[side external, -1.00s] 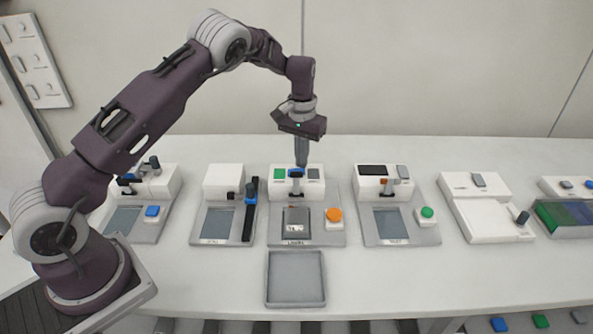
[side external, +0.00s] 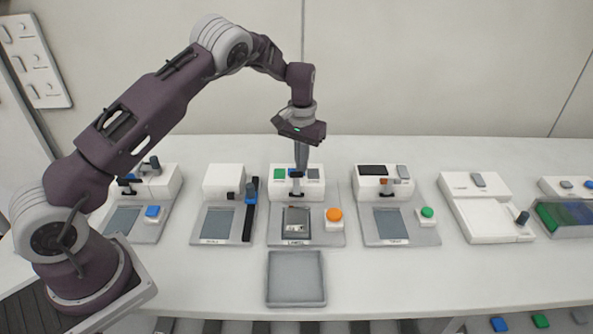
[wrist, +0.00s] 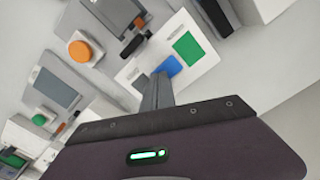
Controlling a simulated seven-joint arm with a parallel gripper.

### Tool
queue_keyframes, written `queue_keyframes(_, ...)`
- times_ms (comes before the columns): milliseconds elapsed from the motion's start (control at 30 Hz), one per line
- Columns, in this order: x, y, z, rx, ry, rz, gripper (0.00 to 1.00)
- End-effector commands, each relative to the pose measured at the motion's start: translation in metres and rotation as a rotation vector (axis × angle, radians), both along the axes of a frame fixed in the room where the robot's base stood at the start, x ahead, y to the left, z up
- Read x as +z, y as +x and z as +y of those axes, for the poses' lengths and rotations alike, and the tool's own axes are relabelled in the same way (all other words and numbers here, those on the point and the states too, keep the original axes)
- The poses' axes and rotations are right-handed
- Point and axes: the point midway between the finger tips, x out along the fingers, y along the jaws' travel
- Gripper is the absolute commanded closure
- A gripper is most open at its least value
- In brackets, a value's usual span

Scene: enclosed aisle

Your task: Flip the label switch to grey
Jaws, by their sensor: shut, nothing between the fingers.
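The label station (side external: 335,239) stands mid-table, with a white panel (wrist: 200,65) at its back. The panel carries a green patch (wrist: 188,48), a blue patch (wrist: 171,66) and a grey patch (wrist: 141,82); the blue one lies between the others. A dark switch handle (wrist: 134,46) sticks out in front of the panel, near its middle; which patch it is set to I cannot tell. My gripper (side external: 301,168) points down at the panel, shut and empty, just behind the handle. In the wrist view its fingertips (wrist: 158,82) cover part of the panel beside the blue and grey patches. Contact is unclear.
An orange button (side external: 334,214) sits at the station's right, and an empty grey tray (side external: 296,302) lies in front. Similar stations stand close on both sides, one with a dark slider (side external: 250,210) at left and one with a green button (side external: 427,212) at right.

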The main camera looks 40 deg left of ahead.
Motion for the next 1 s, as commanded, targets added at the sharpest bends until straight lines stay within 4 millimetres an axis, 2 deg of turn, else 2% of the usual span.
queue_keyframes(167,0.003,0.0,0.0,0.0,0.0,0.0,1.0)
queue_keyframes(733,0.062,0.0,0.0,0.0,0.001,-0.002,1.0)
queue_keyframes(1000,0.069,0.0,0.0,0.0,0.001,0.0,1.0)
